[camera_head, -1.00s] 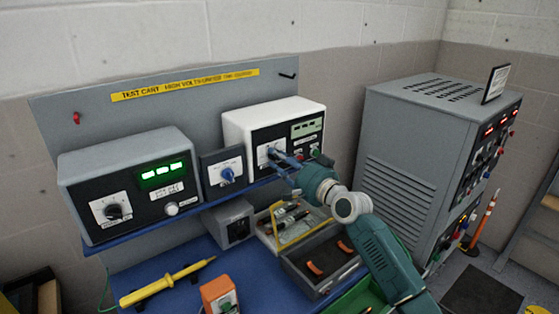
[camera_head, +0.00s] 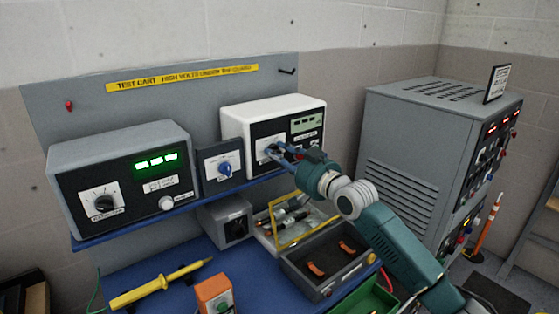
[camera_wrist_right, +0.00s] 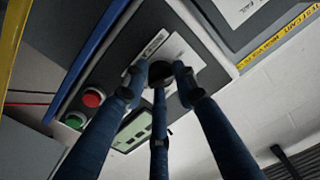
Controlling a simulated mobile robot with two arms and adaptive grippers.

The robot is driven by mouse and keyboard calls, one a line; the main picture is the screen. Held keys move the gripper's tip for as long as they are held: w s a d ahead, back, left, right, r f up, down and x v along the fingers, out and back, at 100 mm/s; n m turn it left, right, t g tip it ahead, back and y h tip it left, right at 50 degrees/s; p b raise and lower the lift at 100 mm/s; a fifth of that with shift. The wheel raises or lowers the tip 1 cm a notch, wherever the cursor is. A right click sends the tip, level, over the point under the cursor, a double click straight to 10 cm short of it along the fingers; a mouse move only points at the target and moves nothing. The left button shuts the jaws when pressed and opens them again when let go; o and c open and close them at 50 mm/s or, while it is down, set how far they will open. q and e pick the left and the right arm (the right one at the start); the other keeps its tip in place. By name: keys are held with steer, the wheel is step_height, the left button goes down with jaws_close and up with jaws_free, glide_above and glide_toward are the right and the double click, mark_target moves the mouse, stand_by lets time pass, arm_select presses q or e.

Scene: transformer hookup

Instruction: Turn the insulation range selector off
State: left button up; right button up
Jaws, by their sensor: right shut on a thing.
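The white-cased tester (camera_head: 262,112) stands on the right part of the cart's shelf. Its black front carries a selector on a white plate (camera_head: 261,143), a small display and a few buttons. My right gripper (camera_head: 274,152) is at this selector, its fingers covering most of the knob. In the right wrist view my right gripper (camera_wrist_right: 163,77) has its three blue fingers closed around the dark selector knob (camera_wrist_right: 159,72). The fingers hide where the knob points. My left gripper is not in view.
A grey meter (camera_head: 115,145) with a green display and a blue-knob switch box (camera_head: 221,165) stand left of the tester. A grey tray (camera_head: 322,264) and a yellow probe (camera_head: 150,290) lie below on the blue surface. A tall grey cabinet (camera_head: 405,160) stands at the right.

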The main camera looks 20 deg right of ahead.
steer(key=shift+f+n+b, duration=0.2)
steer(key=shift+f+n, duration=0.05)
steer(key=shift+n, duration=0.6)
steer(key=shift+f+n+b, duration=0.15)
steer(key=shift+f+n, duration=0.05)
steer(key=shift+n, duration=0.65)
steer(key=shift+a+f, duration=0.1)
steer(key=o, duration=1)
steer(key=shift+c, duration=0.2)
steer(key=shift+o, duration=0.8)
steer(key=shift+r, duration=0.25)
steer(key=v, duration=1.2)
